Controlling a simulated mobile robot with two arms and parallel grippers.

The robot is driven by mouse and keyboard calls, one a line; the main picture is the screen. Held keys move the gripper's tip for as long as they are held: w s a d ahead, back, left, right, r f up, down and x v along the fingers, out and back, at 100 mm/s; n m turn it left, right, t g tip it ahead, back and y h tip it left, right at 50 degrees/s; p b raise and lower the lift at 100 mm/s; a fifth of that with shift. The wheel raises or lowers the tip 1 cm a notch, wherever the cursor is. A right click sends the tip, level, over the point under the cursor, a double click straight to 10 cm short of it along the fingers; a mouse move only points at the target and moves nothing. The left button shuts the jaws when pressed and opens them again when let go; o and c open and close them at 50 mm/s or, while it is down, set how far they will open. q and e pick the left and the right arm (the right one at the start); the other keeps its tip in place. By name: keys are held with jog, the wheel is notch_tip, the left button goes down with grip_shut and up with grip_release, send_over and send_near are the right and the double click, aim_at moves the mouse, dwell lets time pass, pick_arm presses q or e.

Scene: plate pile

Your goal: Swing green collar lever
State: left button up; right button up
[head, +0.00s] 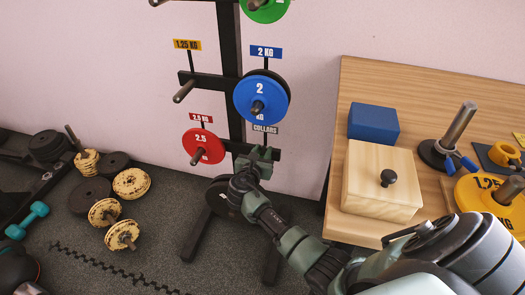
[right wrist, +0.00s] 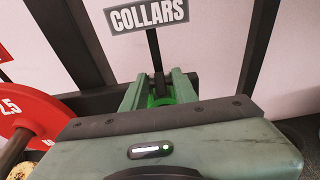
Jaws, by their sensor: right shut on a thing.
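My right gripper (head: 258,154) is at the lower right peg of the rack, just under the grey COLLARS sign (head: 265,129). In the right wrist view its two green-grey fingers (right wrist: 159,88) point away toward the rack. They are shut on a bright green piece (right wrist: 160,100), which I take to be the green collar. Most of the collar is hidden between the fingers and behind the gripper body, so its lever angle cannot be told. In the head view the collar is hidden by the gripper. My left gripper is not in view.
A red 2.5 plate (head: 203,147) hangs left of the gripper and a blue 2 plate (head: 261,98) above. The wooden table (head: 362,78) at right holds a wooden box (head: 375,180), a blue block (head: 373,123) and a yellow plate (head: 475,196). Loose plates (head: 131,183) lie on the floor.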

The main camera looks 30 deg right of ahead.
jog(key=shift+f, duration=0.25)
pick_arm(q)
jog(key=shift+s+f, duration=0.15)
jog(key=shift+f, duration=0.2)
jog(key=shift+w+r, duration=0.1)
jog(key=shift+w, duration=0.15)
pick_arm(e)
jog(key=shift+f, duration=0.1)
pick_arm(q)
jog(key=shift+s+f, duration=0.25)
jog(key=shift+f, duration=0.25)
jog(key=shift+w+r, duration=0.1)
pick_arm(e)
jog(key=shift+f, duration=0.1)
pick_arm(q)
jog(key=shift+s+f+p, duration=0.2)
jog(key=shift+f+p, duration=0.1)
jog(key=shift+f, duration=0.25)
pick_arm(e)
jog(key=shift+f, duration=0.15)
